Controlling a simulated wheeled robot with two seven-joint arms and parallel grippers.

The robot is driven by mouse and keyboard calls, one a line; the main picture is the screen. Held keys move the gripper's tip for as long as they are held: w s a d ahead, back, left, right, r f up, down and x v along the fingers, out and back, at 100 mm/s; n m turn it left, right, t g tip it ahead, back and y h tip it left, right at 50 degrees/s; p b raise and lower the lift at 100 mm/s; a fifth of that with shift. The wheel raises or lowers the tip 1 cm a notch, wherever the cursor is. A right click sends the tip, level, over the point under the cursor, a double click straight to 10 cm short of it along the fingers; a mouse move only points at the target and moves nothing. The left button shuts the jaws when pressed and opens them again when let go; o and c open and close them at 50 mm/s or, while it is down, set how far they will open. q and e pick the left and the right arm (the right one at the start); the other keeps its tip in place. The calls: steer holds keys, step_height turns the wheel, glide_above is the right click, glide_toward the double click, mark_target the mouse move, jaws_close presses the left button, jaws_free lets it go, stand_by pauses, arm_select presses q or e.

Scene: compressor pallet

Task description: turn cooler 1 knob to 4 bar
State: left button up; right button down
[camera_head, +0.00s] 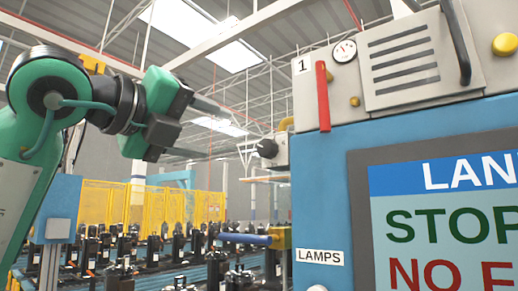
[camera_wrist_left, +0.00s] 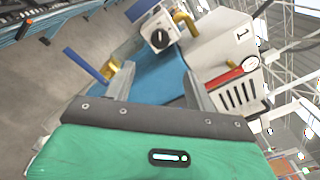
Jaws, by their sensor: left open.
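Cooler 1 (camera_head: 400,75) is the pale unit at the upper right, with a "1" plate (camera_head: 302,65). A black round knob (camera_head: 267,148) sticks out from its left side; the wrist view shows this knob (camera_wrist_left: 159,40) on a white block, beyond my fingertips, with a mark on its face. A small round gauge (camera_head: 344,50) with a red needle is on the front; its reading is too small to tell. My left gripper (camera_head: 216,132) is open and empty, up and left of the knob and apart from it. Its spread fingers also show in the wrist view (camera_wrist_left: 158,80). My right gripper is not in view.
A red lever (camera_head: 323,95) hangs beside the gauge. A blue-handled brass valve (camera_head: 250,239) juts left below the knob. A yellow pipe (camera_head: 286,124) bends near the knob. The lamps screen (camera_head: 440,225) fills the lower right. Open air lies between gripper and knob.

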mark_target(264, 149)
arm_select(q)
steer(key=p+x, duration=0.6)
steer(key=x, duration=0.6)
steer(key=shift+w+d+r, duration=0.1)
steer(key=shift+w+d, duration=0.05)
steer(key=shift+w, duration=0.1)
steer(key=shift+w+d, duration=0.4)
steer(key=shift+w, duration=0.1)
